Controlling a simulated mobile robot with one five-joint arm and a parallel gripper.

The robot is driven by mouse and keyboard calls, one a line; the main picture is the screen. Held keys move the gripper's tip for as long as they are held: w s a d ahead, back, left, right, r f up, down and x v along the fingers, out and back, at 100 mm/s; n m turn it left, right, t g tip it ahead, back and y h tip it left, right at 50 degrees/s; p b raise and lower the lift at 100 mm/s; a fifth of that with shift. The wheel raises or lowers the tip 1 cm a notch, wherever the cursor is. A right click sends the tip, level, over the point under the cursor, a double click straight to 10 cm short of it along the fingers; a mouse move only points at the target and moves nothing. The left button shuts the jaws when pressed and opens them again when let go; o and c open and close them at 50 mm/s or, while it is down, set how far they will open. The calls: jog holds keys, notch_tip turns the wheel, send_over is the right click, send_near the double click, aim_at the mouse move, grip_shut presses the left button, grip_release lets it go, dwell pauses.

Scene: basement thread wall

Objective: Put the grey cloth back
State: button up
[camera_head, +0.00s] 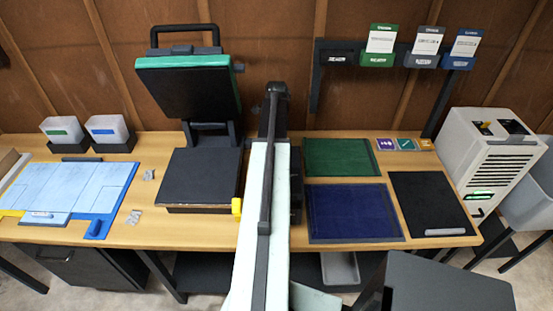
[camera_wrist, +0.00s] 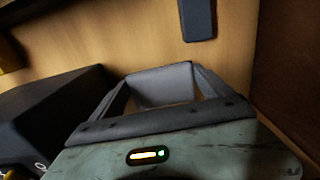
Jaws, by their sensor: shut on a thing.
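In the wrist view my gripper (camera_wrist: 166,98) is shut on a smooth grey piece (camera_wrist: 165,82) that spans between its two fingers. It looks like the grey cloth, seen only in part. In the head view my arm covers the gripper and most of what it holds. No other grey cloth shows on the bench. A green cloth (camera_head: 340,157) and a dark blue cloth (camera_head: 352,212) lie flat on dark mats right of my arm. A bare black mat (camera_head: 430,200) with a light grey strip near its front edge lies right of them.
An open press (camera_head: 192,88) with a green-edged upper plate stands left of my arm. Card holders hang on the wall: green (camera_head: 376,60), grey (camera_head: 421,61) and blue (camera_head: 458,63). A white machine (camera_head: 487,155) stands at the right end. A light-blue board (camera_head: 70,188) lies at left.

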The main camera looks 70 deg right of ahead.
notch_tip(320, 180, down, 4)
jog(key=b, duration=0.3)
jog(key=shift+b, duration=0.4)
jog(key=shift+r, duration=0.25)
jog(key=shift+c, duration=0.7)
jog(key=shift+f, duration=0.15)
jog(key=o, duration=1.1)
jog(key=shift+c, duration=0.2)
notch_tip(320, 180, up, 13)
jog(key=p, duration=1.2)
jog(key=shift+f+p, duration=0.2)
jog(key=shift+p, duration=0.15)
jog(key=shift+f, duration=0.1)
